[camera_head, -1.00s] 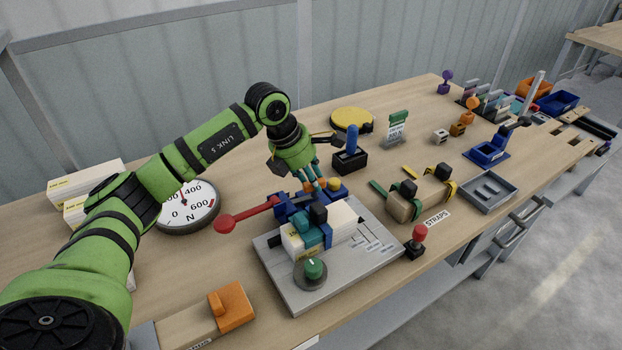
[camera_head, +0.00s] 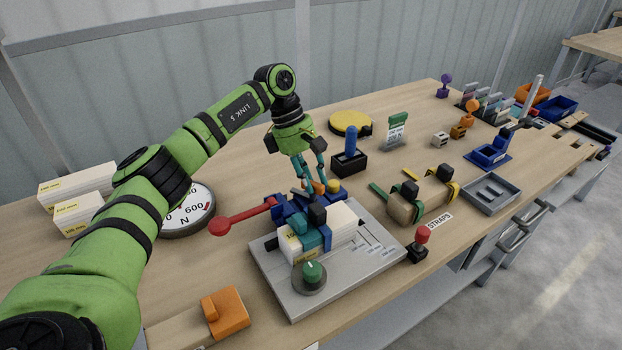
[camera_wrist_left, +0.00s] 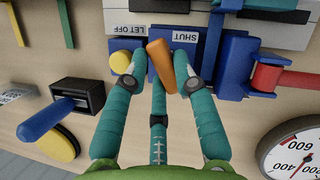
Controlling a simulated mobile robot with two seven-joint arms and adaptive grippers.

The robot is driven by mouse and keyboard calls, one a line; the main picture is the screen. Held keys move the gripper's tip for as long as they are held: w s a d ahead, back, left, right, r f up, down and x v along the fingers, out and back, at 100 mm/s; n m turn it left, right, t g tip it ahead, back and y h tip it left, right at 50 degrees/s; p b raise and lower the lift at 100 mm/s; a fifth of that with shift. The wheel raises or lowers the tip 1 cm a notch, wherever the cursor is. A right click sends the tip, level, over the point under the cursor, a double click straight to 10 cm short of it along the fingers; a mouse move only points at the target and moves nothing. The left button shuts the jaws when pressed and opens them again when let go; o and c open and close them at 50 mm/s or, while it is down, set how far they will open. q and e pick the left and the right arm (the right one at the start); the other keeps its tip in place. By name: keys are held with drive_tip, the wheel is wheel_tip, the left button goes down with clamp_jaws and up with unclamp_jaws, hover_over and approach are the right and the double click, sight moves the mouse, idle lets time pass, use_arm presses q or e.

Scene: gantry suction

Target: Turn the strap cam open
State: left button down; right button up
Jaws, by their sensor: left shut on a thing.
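The orange cam lever (camera_wrist_left: 161,64) sits on the blue cam block (camera_wrist_left: 232,60) of the strap fixture. In the wrist view it lies between my left fingertips, slightly slanted, beside the SHUT label (camera_wrist_left: 184,38). The LET OFF label (camera_wrist_left: 125,29) is further left. My left gripper (camera_head: 312,187) points down at the fixture and is shut on the lever; the teal fingers also show in the wrist view (camera_wrist_left: 163,80). A yellow knob (camera_wrist_left: 121,62) is close beside the left finger. The blue strap (camera_head: 313,236) crosses the white blocks (camera_head: 343,226). My right gripper is out of view.
A red-knobbed handle (camera_head: 220,227) sticks out left of the fixture. A blue lever on a black box (camera_head: 350,150) stands behind, and a round dial (camera_head: 190,212) lies left.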

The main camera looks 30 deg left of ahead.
sight(314, 181)
use_arm(q)
drive_tip(key=m+g, duration=0.1)
drive_tip(key=m, duration=0.1)
drive_tip(key=m+g, duration=0.1)
drive_tip(key=m, duration=0.2)
drive_tip(key=shift+w+d+m+y, duration=0.1)
drive_tip(key=shift+d+m+y, duration=0.05)
drive_tip(key=shift+m+y, duration=0.15)
idle(0.4)
drive_tip(key=c, duration=1)
unclamp_jaws()
wheel_tip(314, 181, up, 10)
